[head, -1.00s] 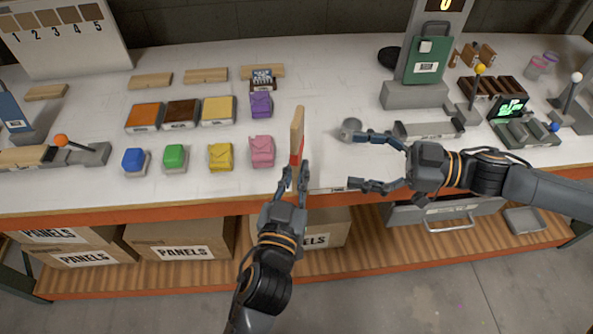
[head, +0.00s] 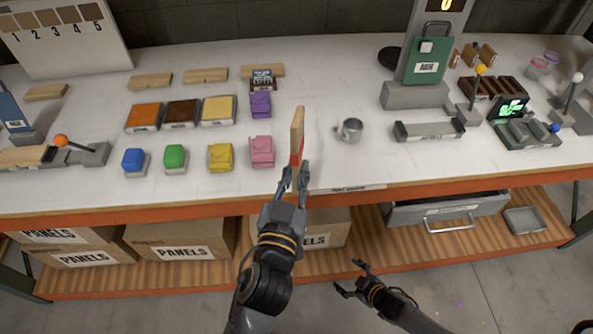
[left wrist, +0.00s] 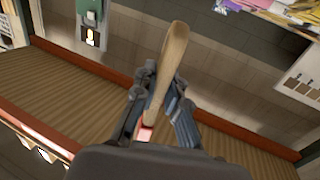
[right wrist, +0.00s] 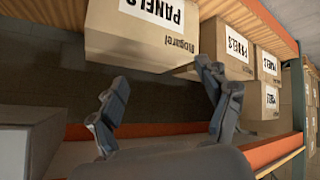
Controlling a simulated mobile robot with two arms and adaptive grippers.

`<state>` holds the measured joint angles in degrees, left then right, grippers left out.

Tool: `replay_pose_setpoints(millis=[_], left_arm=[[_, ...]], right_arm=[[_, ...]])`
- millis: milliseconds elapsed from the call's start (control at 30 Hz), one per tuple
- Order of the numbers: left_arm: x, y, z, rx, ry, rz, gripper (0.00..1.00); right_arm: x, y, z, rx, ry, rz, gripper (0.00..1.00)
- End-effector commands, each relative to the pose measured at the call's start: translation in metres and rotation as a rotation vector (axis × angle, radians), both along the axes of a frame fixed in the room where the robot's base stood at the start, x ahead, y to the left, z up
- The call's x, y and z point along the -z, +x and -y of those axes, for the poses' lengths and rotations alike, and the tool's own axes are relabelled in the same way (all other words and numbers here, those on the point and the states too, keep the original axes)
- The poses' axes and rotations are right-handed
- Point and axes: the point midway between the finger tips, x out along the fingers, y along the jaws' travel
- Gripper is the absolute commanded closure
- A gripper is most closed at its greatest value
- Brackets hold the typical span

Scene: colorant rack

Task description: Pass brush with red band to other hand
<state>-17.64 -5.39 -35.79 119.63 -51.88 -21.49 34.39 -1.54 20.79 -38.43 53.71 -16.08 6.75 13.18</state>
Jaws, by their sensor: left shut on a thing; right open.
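The brush with the red band (head: 297,132) has a pale wooden handle and red near my left gripper. My left gripper (head: 294,180) is shut on it near the table's front edge, with the handle pointing up and away. In the left wrist view the wooden handle (left wrist: 170,60) rises between the fingers, with a bit of red (left wrist: 145,132) low between them. The brush's lower end is hidden by the gripper. My right gripper (head: 352,278) is open and empty, low in front of the table. In the right wrist view its fingers (right wrist: 165,110) are apart with nothing between them.
A metal cup (head: 351,130) stands on the table right of the brush. Colored blocks, including a pink one (head: 261,150), stand to the left. A grey tray (head: 430,131) lies to the right. Cardboard boxes (head: 180,238) and an open drawer (head: 445,212) are below the tabletop.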

Motion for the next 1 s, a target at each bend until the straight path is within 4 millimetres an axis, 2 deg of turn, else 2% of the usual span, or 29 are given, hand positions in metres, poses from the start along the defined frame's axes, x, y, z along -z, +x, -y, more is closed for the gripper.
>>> replay_pose_setpoints(millis=[33,100,167,300,500,600,700,800,1000], left_arm=[[0.0,0.0,0.0,0.0,0.0,0.001,1.0],[0.0,0.0,0.0,0.0,0.0,0.001,1.0],[0.0,0.0,0.0,0.0,0.0,0.001,1.0],[0.0,0.0,0.0,0.0,0.0,0.001,1.0],[0.0,0.0,0.0,0.0,0.0,0.001,1.0],[0.0,0.0,0.0,0.0,0.0,0.001,1.0],[0.0,0.0,0.0,0.0,0.0,0.001,1.0],[0.0,0.0,0.0,0.0,0.0,0.001,1.0],[0.0,0.0,0.0,0.0,0.0,0.001,1.0]], right_arm=[[0.02,-0.021,0.009,0.076,-0.009,-0.062,0.22],[0.042,-0.049,0.023,0.17,-0.028,-0.143,0.22],[0.059,-0.075,0.033,0.241,-0.042,-0.21,0.22],[0.092,-0.142,0.048,0.384,-0.072,-0.369,0.22],[0.12,-0.235,0.053,0.532,-0.095,-0.574,0.22],[0.127,-0.27,0.052,0.58,-0.101,-0.65,0.22],[0.131,-0.294,0.05,0.611,-0.103,-0.7,0.22],[0.132,-0.307,0.048,0.626,-0.105,-0.729,0.22],[0.132,-0.311,0.048,0.632,-0.106,-0.739,0.22]])
